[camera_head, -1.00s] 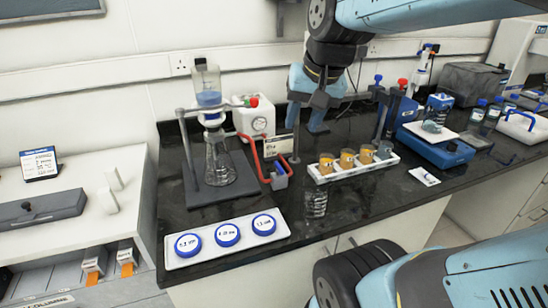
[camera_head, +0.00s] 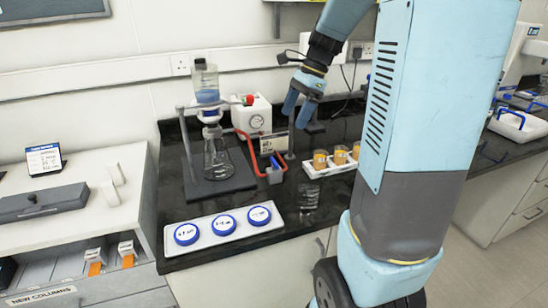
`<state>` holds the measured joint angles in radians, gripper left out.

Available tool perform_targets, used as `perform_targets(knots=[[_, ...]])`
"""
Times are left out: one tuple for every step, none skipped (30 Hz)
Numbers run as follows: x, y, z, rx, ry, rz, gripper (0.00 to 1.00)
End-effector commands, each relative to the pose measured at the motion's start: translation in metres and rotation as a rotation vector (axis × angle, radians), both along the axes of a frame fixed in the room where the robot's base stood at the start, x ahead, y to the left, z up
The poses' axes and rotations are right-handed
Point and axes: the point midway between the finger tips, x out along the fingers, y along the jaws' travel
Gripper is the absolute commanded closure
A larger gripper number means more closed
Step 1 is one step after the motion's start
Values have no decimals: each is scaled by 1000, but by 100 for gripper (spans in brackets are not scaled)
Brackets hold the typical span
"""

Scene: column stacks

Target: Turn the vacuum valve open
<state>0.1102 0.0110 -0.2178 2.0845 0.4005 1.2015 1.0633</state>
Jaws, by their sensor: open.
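A white vacuum pump (camera_head: 262,116) with a round gauge stands at the back of the black bench. A small red handle (camera_head: 249,100) shows in front of its upper left, beside the filter flask (camera_head: 216,155) and its blue-filled reservoir (camera_head: 205,84). It looks like the valve, but I cannot tell its setting. Red tubing (camera_head: 254,154) runs from near the pump to a small blue-grey block (camera_head: 275,172). My gripper (camera_head: 299,116) is open and empty, pointing down, right of the pump and apart from the red handle.
A white tray with blue-lidded dishes (camera_head: 225,243) lies at the front edge. A clear glass item (camera_head: 308,197) stands in front.

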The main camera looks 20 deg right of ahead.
Motion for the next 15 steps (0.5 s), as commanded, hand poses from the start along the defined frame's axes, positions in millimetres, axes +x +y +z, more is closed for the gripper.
perform_targets(knots=[[2,0,-1,3,6,-8,15],[2,0,-3,3,8,-12,15],[2,1,-5,4,9,-12,15],[2,2,-7,4,10,-12,15],[2,4,-9,4,10,-11,15],[2,6,-13,4,11,-8,15],[2,8,-17,5,11,-7,15],[2,10,-21,4,10,-7,15],[2,13,-27,5,11,-5,15],[2,15,-31,5,11,-4,15],[2,17,-36,5,10,-3,15],[2,20,-42,4,11,-2,15],[2,23,-48,4,11,-2,15],[1,25,-53,4,12,-2,15],[2,28,-59,4,11,-1,15]])
